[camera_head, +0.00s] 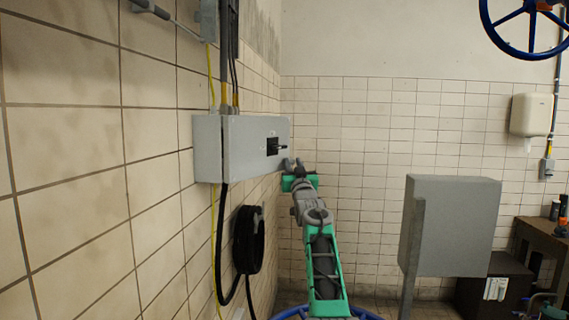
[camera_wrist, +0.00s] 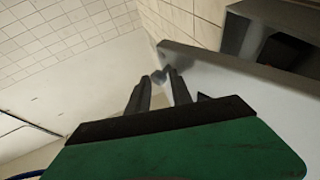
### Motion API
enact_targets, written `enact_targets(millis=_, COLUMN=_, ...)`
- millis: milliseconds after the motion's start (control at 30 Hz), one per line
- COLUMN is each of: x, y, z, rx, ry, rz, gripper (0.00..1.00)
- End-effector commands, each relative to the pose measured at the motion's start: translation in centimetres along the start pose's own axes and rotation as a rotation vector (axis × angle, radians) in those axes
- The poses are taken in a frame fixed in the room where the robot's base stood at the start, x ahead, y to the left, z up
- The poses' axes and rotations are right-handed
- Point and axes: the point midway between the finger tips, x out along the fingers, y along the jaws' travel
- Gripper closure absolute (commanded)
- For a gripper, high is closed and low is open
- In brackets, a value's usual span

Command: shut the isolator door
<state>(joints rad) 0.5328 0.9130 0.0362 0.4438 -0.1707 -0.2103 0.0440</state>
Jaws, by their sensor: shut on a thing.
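The grey isolator box (camera_head: 207,150) is mounted on the tiled wall at the left. Its door (camera_head: 245,142) is a flat grey panel with a black switch handle (camera_head: 276,146) near its right end. I cannot tell how far the door stands open. My gripper (camera_head: 293,163) is at the panel's right end. In the wrist view the fingers (camera_wrist: 163,76) are shut on a small grey part by the edge of the grey door panel (camera_wrist: 225,97). Much of that part is hidden between the fingertips.
A black coiled cable (camera_head: 249,240) hangs below the box. A grey cabinet (camera_head: 455,225) stands on a post at right, apart from my arm. A blue handwheel (camera_head: 530,22) is high at upper right.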

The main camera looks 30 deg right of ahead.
Motion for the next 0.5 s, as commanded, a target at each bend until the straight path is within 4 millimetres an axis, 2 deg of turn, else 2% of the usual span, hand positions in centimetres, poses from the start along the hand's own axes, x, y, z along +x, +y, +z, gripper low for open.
enact_targets(millis=33, x=-0.06, y=1.26, z=-0.53, rx=-0.009, ry=0.007, rz=0.024, gripper=1.00)
enact_targets(millis=100, x=-0.06, y=1.24, z=-0.55, rx=-0.009, ry=0.007, rz=0.023, gripper=1.00)
enact_targets(millis=133, x=-0.06, y=1.23, z=-0.56, rx=-0.009, ry=0.008, rz=0.023, gripper=0.73)
enact_targets(millis=200, x=-0.05, y=1.19, z=-0.58, rx=-0.008, ry=0.008, rz=0.023, gripper=0.67)
enact_targets(millis=333, x=-0.03, y=0.83, z=-0.57, rx=-0.007, ry=0.008, rz=0.019, gripper=0.57)
enact_targets(millis=500, x=0.01, y=0.40, z=-0.57, rx=-0.005, ry=0.008, rz=0.014, gripper=0.57)
